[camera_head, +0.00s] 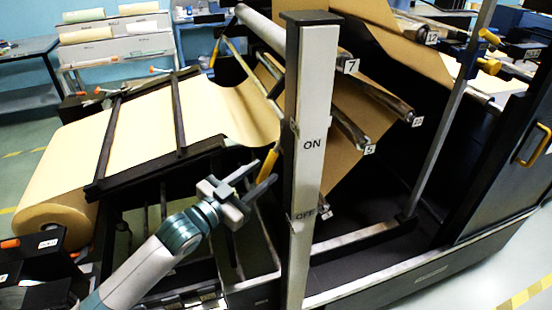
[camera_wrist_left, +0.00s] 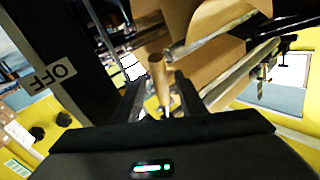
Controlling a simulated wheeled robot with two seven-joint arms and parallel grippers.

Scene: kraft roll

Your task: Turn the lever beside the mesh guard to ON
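A pale post (camera_head: 304,180) stands upright in the middle of the head view, marked ON higher up and OFF lower down. The OFF label (camera_wrist_left: 62,72) also shows, turned over, in the left wrist view. A lever with a yellow-orange handle (camera_head: 268,165) is just left of the post, nearer the height of ON in the picture. My left gripper (camera_head: 259,177) is at this handle with its fingers apart. In the left wrist view, the handle (camera_wrist_left: 158,75) lies between the two fingers, with a visible gap beside it. I cannot make out the mesh guard clearly. My right gripper is out of view.
A kraft paper roll (camera_head: 52,223) feeds a sheet over the dark frame at the left. Numbered rollers (camera_head: 345,128) and brown paper are right of the post. A slanted metal bar (camera_head: 450,110) stands farther right. Machine rails surround my left arm.

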